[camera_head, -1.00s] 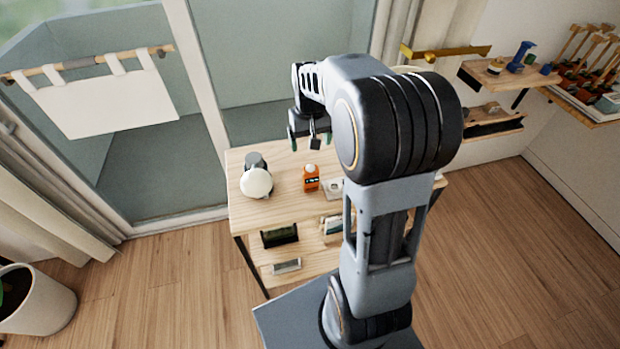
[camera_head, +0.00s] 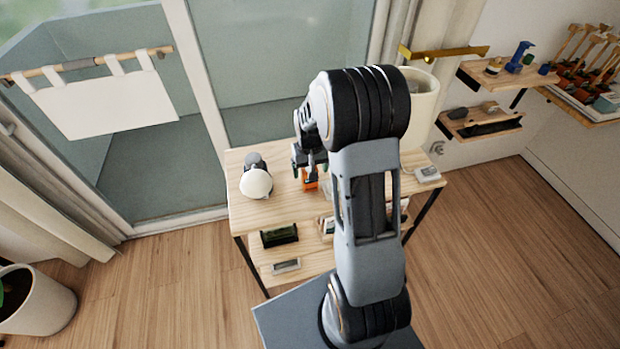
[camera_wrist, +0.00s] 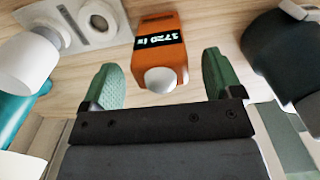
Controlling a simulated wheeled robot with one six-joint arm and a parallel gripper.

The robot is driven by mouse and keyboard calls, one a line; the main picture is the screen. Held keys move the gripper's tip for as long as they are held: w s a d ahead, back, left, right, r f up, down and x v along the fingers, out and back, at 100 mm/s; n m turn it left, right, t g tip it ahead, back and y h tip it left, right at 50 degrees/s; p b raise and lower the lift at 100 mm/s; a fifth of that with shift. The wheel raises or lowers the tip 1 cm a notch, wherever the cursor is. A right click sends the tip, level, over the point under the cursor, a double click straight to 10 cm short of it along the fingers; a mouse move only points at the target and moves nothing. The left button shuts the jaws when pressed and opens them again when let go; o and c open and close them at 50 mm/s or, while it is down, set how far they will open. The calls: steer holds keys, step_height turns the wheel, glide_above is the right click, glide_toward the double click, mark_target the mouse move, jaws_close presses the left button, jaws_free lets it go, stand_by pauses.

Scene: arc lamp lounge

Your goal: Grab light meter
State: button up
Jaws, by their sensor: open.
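The light meter is a small orange box (camera_wrist: 160,42) with a dark display and a white dome. In the wrist view it lies on the wooden table top, between and just beyond my fingertips. My gripper (camera_wrist: 162,88) is open with green finger pads, one on each side of the white dome, and nothing is held. In the head view the meter (camera_head: 310,184) is mostly hidden under my gripper (camera_head: 308,172), which hangs low over the table.
A lamp with a round white head (camera_head: 256,184) stands left of the meter on the table (camera_head: 245,215). In the wrist view a dark rounded object (camera_wrist: 280,55) is close on the right, and a white cylinder (camera_wrist: 25,62) and a grey plate with round parts (camera_wrist: 75,22) are on the left.

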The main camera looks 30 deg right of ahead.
steer(key=shift+f, duration=1.15)
steer(key=c, duration=1.1)
